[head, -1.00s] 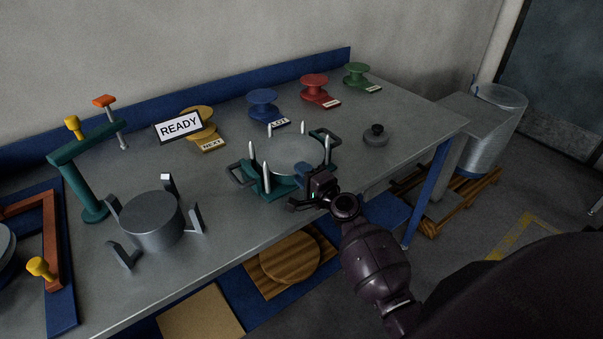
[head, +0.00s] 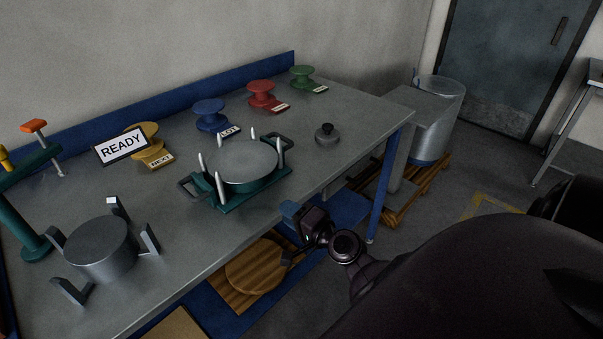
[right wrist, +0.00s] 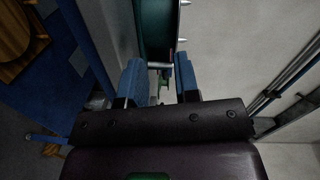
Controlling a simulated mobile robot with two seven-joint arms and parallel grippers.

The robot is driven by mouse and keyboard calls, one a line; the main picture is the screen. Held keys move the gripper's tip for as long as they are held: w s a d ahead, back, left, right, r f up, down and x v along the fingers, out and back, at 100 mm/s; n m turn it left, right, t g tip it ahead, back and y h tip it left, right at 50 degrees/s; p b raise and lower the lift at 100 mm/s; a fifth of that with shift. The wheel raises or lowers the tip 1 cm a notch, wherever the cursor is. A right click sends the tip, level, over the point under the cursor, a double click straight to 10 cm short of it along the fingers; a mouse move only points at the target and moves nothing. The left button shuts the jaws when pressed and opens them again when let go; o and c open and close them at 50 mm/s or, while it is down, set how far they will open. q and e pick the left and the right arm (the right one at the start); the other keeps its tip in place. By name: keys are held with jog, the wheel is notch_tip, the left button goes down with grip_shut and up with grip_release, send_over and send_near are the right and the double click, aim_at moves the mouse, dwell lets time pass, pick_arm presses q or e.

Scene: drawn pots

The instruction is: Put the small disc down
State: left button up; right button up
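A large flat grey disc (head: 240,160) lies level on a teal base (head: 252,195) with upright pointed pins around it and a handle on either side. A smaller grey disc with a black knob (head: 326,134) sits on the table to the right of it. My right gripper (head: 291,233) is beyond the table's front edge, below and right of the teal base and apart from it. In the right wrist view its two blue fingers (right wrist: 160,78) stand apart with nothing between them. My left gripper is not in view.
A grey cylinder (head: 101,248) sits among grey brackets at the front left. Yellow, blue (head: 210,115), red and green spools line the table's back, and a READY sign (head: 121,146) stands beside the yellow one. A round wooden board (head: 256,268) lies below the table. The table's right end is mostly clear.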

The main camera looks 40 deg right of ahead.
jog(key=s+a+f+n+g+h, duration=0.1)
jog(key=s+a+f+n+g, duration=0.1)
jog(key=s+f+n, duration=0.4)
jog(key=s+a+f+n+g+h, duration=0.1)
jog(key=s+a+f+n+g, duration=0.2)
jog(key=s+a+f+n, duration=0.2)
jog(key=s+f+n, duration=0.2)
jog(key=s+n, duration=0.2)
jog(key=shift+n, duration=0.4)
jog(key=shift+f, duration=0.1)
